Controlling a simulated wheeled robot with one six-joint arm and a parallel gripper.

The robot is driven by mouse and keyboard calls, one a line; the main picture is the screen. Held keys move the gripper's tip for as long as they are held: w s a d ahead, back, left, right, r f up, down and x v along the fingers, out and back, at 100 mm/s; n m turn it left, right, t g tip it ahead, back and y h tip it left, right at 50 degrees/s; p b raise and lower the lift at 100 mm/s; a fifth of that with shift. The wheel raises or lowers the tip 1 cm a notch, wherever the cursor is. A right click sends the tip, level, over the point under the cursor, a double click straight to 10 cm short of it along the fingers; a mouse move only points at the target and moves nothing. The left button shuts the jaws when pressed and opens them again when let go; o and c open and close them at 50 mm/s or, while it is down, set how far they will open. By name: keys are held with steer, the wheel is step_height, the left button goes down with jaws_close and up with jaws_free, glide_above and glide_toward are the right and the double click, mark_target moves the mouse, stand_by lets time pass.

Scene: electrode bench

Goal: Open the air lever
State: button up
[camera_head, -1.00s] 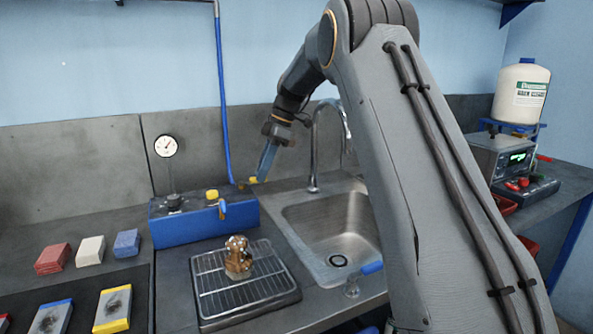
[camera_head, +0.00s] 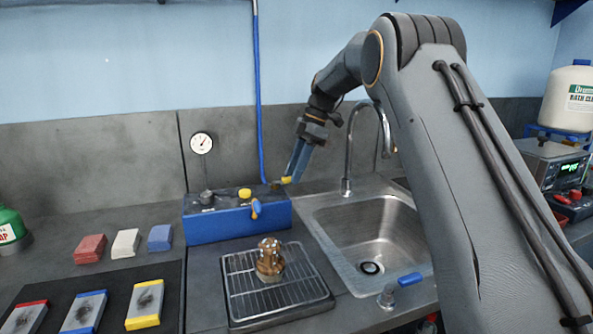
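A blue box (camera_head: 228,225) stands at the back of the bench, with a blue pipe (camera_head: 258,90) coming down the wall to its right end. A small yellow lever-like part (camera_head: 286,180) shows at that end, near the pipe's foot; I cannot tell for sure that it is the air lever. My gripper (camera_head: 291,176) points down with blue fingers, its tips at or very near this part. Contact and finger gap are too small to tell. A blue and yellow handle (camera_head: 256,208) hangs on the box front, and a yellow knob (camera_head: 244,194) sits on top.
A gauge (camera_head: 201,143) rises behind the box. A brass fitting (camera_head: 270,260) stands on a wire rack (camera_head: 304,298) in front. The sink (camera_head: 405,232) and its tall faucet (camera_head: 348,150) are to the right. A blue-handled valve (camera_head: 408,280) is at the sink's front. Coloured blocks (camera_head: 125,243) lie left.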

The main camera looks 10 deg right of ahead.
steer(key=shift+d+r, duration=0.1)
steer(key=shift+r, duration=0.05)
steer(key=b+v, duration=0.1)
steer(key=v, duration=0.6)
steer(key=shift+r, duration=0.2)
steer(key=shift+d, duration=0.1)
